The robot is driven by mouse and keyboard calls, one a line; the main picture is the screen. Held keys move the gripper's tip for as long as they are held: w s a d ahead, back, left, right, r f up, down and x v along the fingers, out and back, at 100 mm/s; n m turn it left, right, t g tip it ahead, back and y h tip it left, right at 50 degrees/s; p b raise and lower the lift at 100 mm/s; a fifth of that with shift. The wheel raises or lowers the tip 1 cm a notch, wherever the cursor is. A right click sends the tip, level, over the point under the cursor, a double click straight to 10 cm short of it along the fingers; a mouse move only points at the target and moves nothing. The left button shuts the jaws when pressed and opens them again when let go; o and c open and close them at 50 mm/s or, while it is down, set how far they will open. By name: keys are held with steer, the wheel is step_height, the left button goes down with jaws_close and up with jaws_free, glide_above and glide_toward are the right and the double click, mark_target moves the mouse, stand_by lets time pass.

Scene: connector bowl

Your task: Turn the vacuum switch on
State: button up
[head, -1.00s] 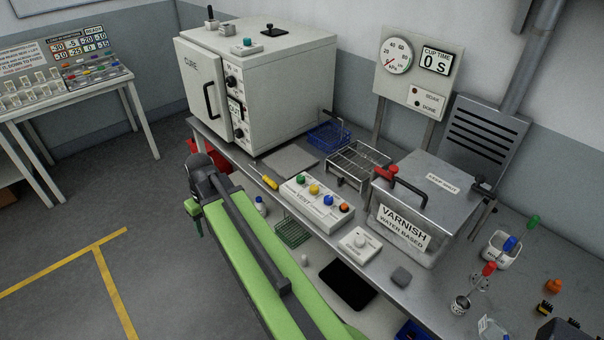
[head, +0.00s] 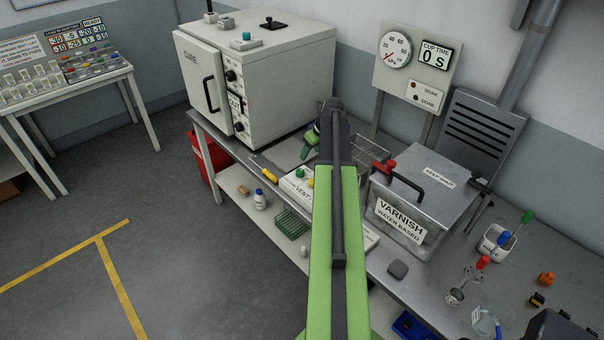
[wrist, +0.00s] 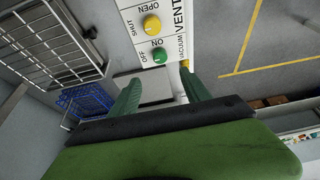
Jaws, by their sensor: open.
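The white control box (head: 294,187) lies on the bench and is partly hidden behind my arm in the head view. The wrist view shows its face (wrist: 136,30) with a green knob (wrist: 160,56) beside the words VACUUM, ON and OFF. The green knob also shows in the head view (head: 299,172). A yellow knob (wrist: 152,23) sits beside VENT, OPEN and SHUT. My gripper (wrist: 161,82) is open and empty, with its two green fingers apart. The green knob appears just beyond the fingertips, between their lines. I see no contact with it.
The cure oven (head: 275,85) stands behind at the left. The varnish tank (head: 420,205) stands to the right. A wire rack (wrist: 50,45) and a blue basket (wrist: 88,103) are near my gripper. A yellow-handled screwdriver (head: 269,175) lies left of the box.

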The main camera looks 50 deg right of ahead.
mark_target(301, 171)
steer(key=b+x, duration=1.2)
steer(key=x, duration=0.3)
steer(key=shift+s+f+b, duration=0.1)
steer(key=shift+b, duration=0.2)
steer(key=shift+c, duration=0.2)
